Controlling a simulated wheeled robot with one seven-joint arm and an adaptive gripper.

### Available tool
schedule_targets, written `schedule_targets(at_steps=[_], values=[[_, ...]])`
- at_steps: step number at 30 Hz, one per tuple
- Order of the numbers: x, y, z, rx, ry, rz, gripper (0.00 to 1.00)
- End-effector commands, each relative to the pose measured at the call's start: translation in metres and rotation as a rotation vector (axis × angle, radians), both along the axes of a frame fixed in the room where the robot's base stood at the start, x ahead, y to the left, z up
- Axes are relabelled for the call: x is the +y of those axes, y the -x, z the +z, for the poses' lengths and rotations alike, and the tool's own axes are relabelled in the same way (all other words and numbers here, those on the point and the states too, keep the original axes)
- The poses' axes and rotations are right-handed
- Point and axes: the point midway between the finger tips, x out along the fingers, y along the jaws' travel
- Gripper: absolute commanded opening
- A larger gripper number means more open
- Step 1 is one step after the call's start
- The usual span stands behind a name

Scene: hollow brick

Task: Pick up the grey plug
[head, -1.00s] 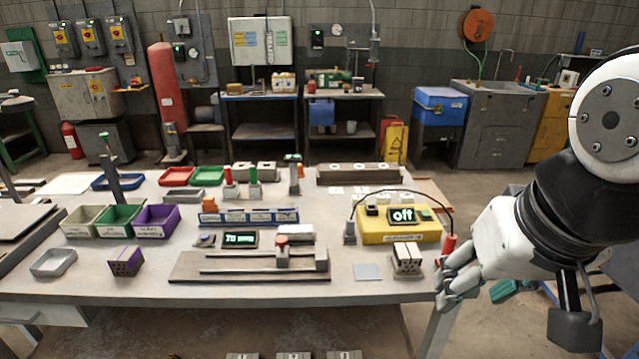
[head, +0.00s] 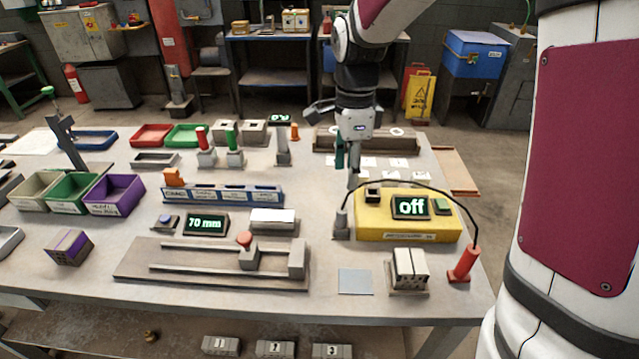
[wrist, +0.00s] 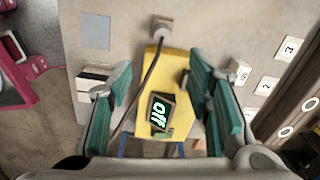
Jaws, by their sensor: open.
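The grey plug (head: 341,222) stands upright on the table at the left end of the yellow box (head: 408,235). A black cable arches from it to a red plug (head: 463,264) on the right. In the wrist view the grey plug (wrist: 162,28) is at the top centre, beyond the yellow box (wrist: 160,65). My gripper (head: 348,168) points down behind the plug, above the table, in the head view. In the wrist view my open gripper (wrist: 160,68) has its teal fingers on either side of the yellow box, with nothing held.
The yellow box carries a display reading "off" (head: 410,207). A holed block (head: 408,270) and a flat grey square (head: 355,281) lie in front. A rail fixture (head: 220,264) and a "70 mm" display (head: 205,223) are to the left. White numbered cards lie near my gripper.

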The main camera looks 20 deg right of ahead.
Motion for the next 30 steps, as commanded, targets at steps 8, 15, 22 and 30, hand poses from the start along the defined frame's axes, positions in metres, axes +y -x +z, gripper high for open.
schedule_targets(at_steps=[8,15,22,30], values=[[0.0,-0.002,-0.037,0.01,0.0,-0.027,0.46],[0.0,-0.002,-0.077,0.007,0.0,-0.024,0.46],[0.001,-0.002,-0.092,0.006,-0.001,-0.024,0.46],[0.006,-0.002,-0.129,0.008,0.0,-0.024,0.46]])
